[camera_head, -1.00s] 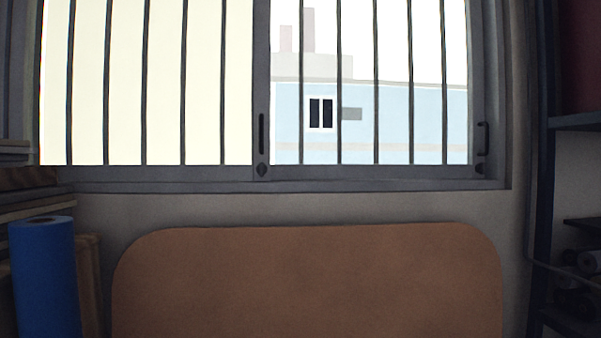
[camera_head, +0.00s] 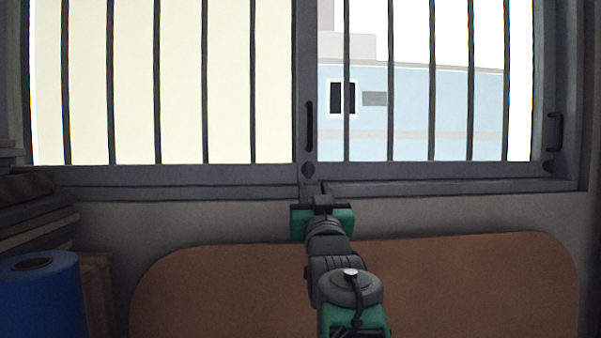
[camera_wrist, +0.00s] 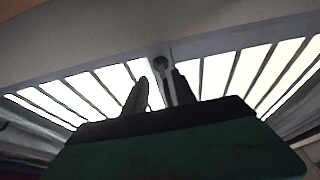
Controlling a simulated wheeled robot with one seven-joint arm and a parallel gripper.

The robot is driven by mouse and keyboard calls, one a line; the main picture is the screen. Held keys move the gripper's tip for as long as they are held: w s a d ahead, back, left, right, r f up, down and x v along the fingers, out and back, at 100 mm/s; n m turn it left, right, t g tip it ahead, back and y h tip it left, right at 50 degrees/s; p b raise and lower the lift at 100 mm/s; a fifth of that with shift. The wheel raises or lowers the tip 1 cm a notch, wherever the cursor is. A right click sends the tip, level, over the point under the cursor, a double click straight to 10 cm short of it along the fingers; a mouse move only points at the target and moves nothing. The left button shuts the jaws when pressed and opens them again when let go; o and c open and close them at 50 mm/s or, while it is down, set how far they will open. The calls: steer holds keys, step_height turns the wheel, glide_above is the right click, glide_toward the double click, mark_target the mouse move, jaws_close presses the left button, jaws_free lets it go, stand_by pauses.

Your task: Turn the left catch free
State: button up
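The left catch (camera_head: 308,170) is a small dark knob low on the window's middle upright, below a long dark handle (camera_head: 309,125). In the wrist view the catch (camera_wrist: 160,63) shows just beyond the fingertips, roughly centred between them. My gripper (camera_head: 313,187), with a green body, reaches up to just below the catch. In the wrist view my gripper (camera_wrist: 157,82) has its two dark fingers apart with nothing between them at the tips. I see no contact with the catch. How the catch is turned is too small to tell.
A second catch (camera_head: 548,167) sits at the window's right side, below another handle (camera_head: 556,132). Dark bars cross the window. A brown rounded panel (camera_head: 470,285) stands below the sill. A blue roll (camera_head: 40,295) and stacked boards (camera_head: 35,215) are at left.

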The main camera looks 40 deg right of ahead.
mark_target(309, 170)
steer(key=p+x, duration=0.1)
steer(key=x, duration=0.2)
steer(key=r+p+x, duration=0.1)
steer(key=p+x, duration=0.1)
steer(key=shift+w+d+r, duration=0.1)
steer(key=shift+d, duration=0.05)
steer(key=shift+w+r, duration=0.2)
steer(key=shift+w, duration=0.05)
steer(key=shift+f, duration=0.1)
steer(key=shift+d, duration=0.1)
jaws_close()
